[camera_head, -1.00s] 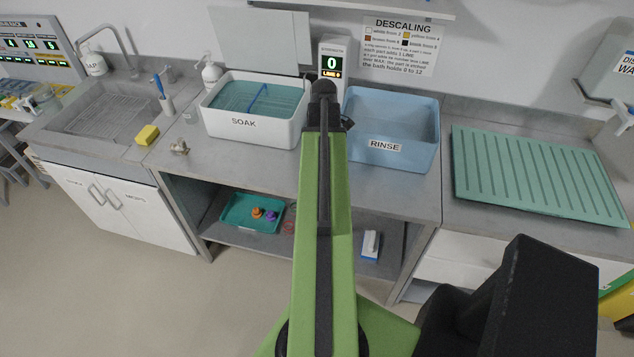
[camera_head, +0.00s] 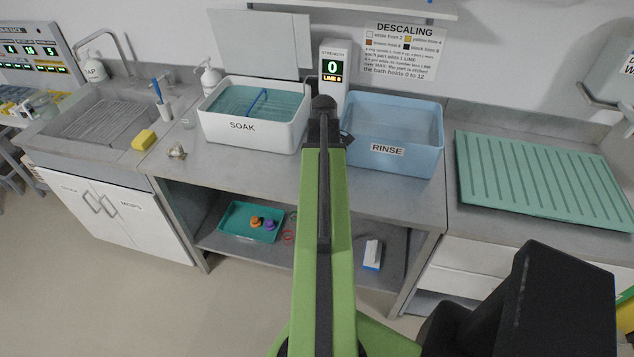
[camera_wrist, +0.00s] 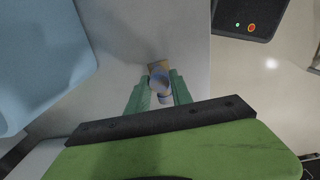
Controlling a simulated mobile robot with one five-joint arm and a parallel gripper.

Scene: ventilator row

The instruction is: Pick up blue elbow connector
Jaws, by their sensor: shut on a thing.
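In the wrist view the blue elbow connector (camera_wrist: 159,79) is a small, rounded blue-grey piece with a paler end. It sits between the two green fingers of my gripper (camera_wrist: 160,88), which are shut on it.
The blue RINSE tub (camera_head: 388,149) and white SOAK tub (camera_head: 242,127) stand on the counter, with a green ribbed mat (camera_head: 545,178) to the right. A small metal fitting (camera_head: 177,151) and yellow sponge (camera_head: 144,140) lie left. A teal tray (camera_head: 238,232) is on the lower shelf.

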